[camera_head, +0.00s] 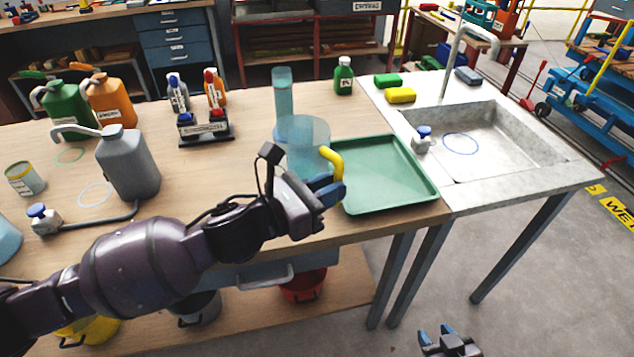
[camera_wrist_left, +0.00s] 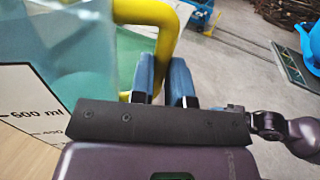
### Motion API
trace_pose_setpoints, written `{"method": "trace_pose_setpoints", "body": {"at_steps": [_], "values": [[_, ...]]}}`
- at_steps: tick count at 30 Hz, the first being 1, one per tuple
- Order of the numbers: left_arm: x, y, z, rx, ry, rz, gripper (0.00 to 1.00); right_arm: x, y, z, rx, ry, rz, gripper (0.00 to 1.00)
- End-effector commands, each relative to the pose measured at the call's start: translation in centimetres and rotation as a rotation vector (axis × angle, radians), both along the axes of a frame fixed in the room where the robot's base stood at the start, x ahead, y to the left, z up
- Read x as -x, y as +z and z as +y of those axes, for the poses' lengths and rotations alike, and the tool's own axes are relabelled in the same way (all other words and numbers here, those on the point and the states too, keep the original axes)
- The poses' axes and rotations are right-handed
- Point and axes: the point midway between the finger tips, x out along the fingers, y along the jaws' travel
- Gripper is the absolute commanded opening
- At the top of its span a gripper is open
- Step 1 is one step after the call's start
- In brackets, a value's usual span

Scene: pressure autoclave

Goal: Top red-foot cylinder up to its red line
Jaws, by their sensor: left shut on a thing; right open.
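A clear bluish jug (camera_head: 303,140) with a yellow handle (camera_head: 334,164) is at the middle of the bench, left of the green tray. My left gripper (camera_head: 328,188) is shut on the yellow handle. The left wrist view shows the handle (camera_wrist_left: 166,40) by the blue fingers (camera_wrist_left: 165,78) and a "600 ml" mark on the jug's scale (camera_wrist_left: 32,110). I cannot tell whether the jug touches the bench. A tall, narrow bluish cylinder (camera_head: 283,92) stands right behind the jug; its foot is mostly hidden, and no red foot or red line shows. My right gripper (camera_head: 446,338) is open and empty, low over the floor.
The green tray (camera_head: 388,175) lies empty right of the jug. A sink (camera_head: 490,140) is further right. A green bottle (camera_head: 343,76) stands behind. At left are a grey jerrycan (camera_head: 128,163), green and orange cans, and a black rack (camera_head: 206,130) with small bottles.

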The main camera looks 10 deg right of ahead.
Motion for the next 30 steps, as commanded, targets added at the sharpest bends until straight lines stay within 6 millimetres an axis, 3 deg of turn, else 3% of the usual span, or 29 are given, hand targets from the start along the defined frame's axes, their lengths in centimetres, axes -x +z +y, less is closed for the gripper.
{"method": "trace_pose_setpoints", "body": {"at_steps": [3,9,30], "values": [[0.3,-1.0,-1.1,-0.002,-0.061,-0.003,0.00,0.4,-1.3,0.1,-0.003,-0.001,0.016,0.43],[0.7,-1.5,-2.0,-0.003,-0.120,-0.006,0.00,0.3,-2.0,-0.3,0.007,0.003,0.023,0.43],[0.7,-0.9,-2.1,0.008,-0.128,0.008,0.00,0.1,-1.0,0.1,-0.003,-0.002,0.010,0.43]]}}
